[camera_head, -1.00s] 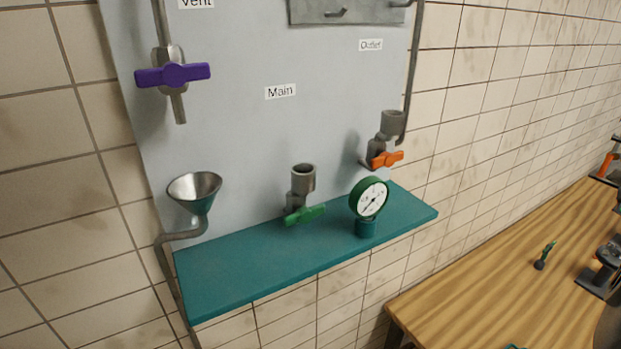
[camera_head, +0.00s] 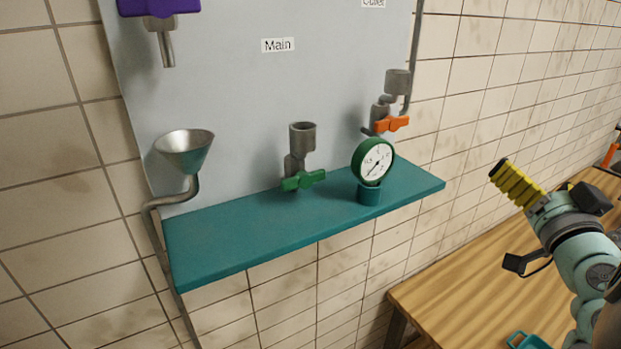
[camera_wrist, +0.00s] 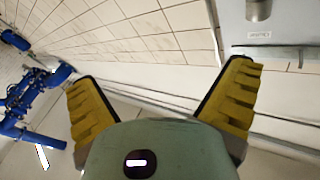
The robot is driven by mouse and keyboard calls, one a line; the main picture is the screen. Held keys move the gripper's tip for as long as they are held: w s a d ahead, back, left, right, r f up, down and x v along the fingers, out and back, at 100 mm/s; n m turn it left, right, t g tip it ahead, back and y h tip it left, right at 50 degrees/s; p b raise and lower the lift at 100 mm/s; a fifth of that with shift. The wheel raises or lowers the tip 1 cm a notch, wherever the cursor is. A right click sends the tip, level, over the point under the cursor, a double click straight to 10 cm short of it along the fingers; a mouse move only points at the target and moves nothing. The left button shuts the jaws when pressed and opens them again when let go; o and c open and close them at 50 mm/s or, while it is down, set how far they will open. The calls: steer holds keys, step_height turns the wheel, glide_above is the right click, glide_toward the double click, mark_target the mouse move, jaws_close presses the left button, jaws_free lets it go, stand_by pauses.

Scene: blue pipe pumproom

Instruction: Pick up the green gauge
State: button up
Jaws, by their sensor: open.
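The green gauge (camera_head: 374,162) has a round white dial with a green rim. It stands upright in a teal holder (camera_head: 369,193) on the right part of the teal shelf (camera_head: 250,238). My gripper (camera_head: 516,183) is at the right of the head view, well to the right of the gauge and apart from it. Its yellow ridged fingers (camera_wrist: 160,98) are spread wide and empty in the wrist view. The gauge does not show in the wrist view.
A green-handled valve (camera_head: 302,180) is left of the gauge, and an orange-handled valve (camera_head: 391,124) is just behind it. A metal funnel (camera_head: 185,150) is at the shelf's left end. A wooden table (camera_head: 450,290) lies below right. Blue pipes (camera_wrist: 35,100) show in the wrist view.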

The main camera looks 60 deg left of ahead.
steer(key=s+a+f+n+g+y+b, duration=0.1)
steer(key=s+a+n+g, duration=0.2)
steer(key=s+n+g, duration=0.25)
steer(key=s+a+f+n+g+y+b, duration=0.1)
steer(key=s+a+n+g, duration=0.2)
steer(key=s+n+g, duration=0.3)
steer(key=b, duration=0.4)
glide_toward(378, 158)
steer(key=shift+m, duration=0.45)
steer(key=a, duration=0.6)
steer(key=shift+w+a, duration=0.15)
steer(key=shift+w, duration=0.05)
steer(key=a+p, duration=0.1)
steer(key=p, duration=0.2)
steer(key=shift+a, duration=0.25)
steer(key=a+p, duration=0.2)
steer(key=p, duration=0.1)
steer(key=shift+a+f, duration=0.15)
steer(key=shift+a, duration=0.1)
steer(key=shift+w+a+f+p, duration=0.15)
steer(key=shift+a+f+p, duration=0.1)
steer(key=shift+a+p, duration=0.25)
steer(key=shift+a, duration=0.1)
steer(key=shift+w+t, duration=0.1)
steer(key=shift+t, duration=0.15)
steer(key=c, duration=1)
